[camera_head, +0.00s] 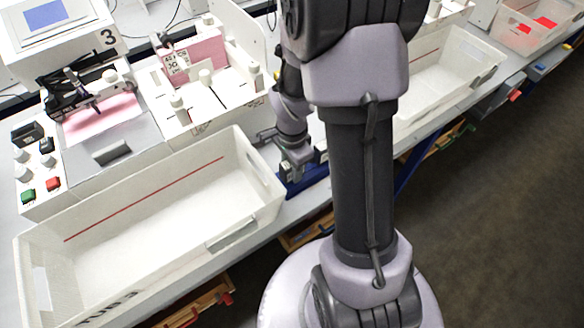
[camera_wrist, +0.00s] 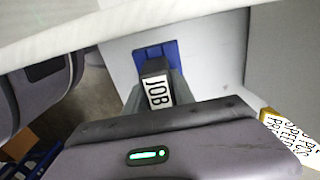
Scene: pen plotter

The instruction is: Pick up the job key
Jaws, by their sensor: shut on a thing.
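The job key is a dark block with a white label reading JOB (camera_wrist: 158,94), seen in the middle of the wrist view. My gripper (camera_wrist: 157,88) is shut on it, with a grey finger on each side. A blue holder (camera_wrist: 156,52) shows just beyond the key; I cannot tell whether the key still touches it. In the head view my gripper (camera_head: 296,161) is low at the bench edge, over the blue holder (camera_head: 311,178), partly hidden behind my arm. The key is too small there to make out clearly.
A white tub marked TUB 3 (camera_head: 120,268) stands left of my gripper. Behind it is plotter 3 (camera_head: 105,150) with green and red buttons. Another white tub (camera_head: 452,72) lies to the right. A yellow-edged card (camera_wrist: 294,135) shows at the wrist view's right.

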